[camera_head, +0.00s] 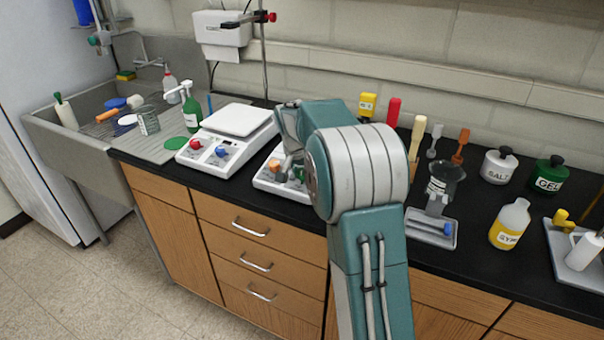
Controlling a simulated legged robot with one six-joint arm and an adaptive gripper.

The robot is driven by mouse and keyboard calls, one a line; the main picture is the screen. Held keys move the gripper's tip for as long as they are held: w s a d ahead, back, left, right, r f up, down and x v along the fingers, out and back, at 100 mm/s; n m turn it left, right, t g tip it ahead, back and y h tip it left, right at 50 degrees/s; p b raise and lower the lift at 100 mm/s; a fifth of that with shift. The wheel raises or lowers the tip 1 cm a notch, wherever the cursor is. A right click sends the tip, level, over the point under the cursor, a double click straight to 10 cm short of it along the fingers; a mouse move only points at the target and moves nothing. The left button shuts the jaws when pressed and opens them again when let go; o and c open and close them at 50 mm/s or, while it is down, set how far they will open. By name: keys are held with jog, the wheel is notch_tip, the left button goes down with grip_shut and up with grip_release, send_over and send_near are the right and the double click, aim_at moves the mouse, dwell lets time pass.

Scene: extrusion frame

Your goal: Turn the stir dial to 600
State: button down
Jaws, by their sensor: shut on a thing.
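A low white unit (262,182) stands on the black bench, partly hidden behind my arm. An orange dial (274,165) shows on its front left, and a small green part (300,173) shows close to my arm. My gripper (288,168) is down at the front of this unit, mostly hidden by my wrist and forearm. It is shut on a dial there, but the fingertips, the dial's marks and its setting cannot be read. A white hot plate (236,121) with a red dial (195,145) and a blue dial (221,152) stands to the left, clear of my gripper.
A metal stand (264,60) rises behind the hot plate. A green bottle (191,108) stands by the sink (60,140) at left. Right of my arm are a grey tray (447,239), a yellow-labelled bottle (509,224), and SALT (498,167) and GEL (549,177) jars.

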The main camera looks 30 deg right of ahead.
jog(key=shift+w+r+m, duration=0.1)
jog(key=shift+w+m, duration=0.05)
jog(key=shift+m, duration=1.55)
jog(key=shift+c, duration=1.7)
grip_release()
jog(key=v, duration=1.1)
jog(key=shift+a+r, duration=0.25)
jog(key=shift+r, duration=0.1)
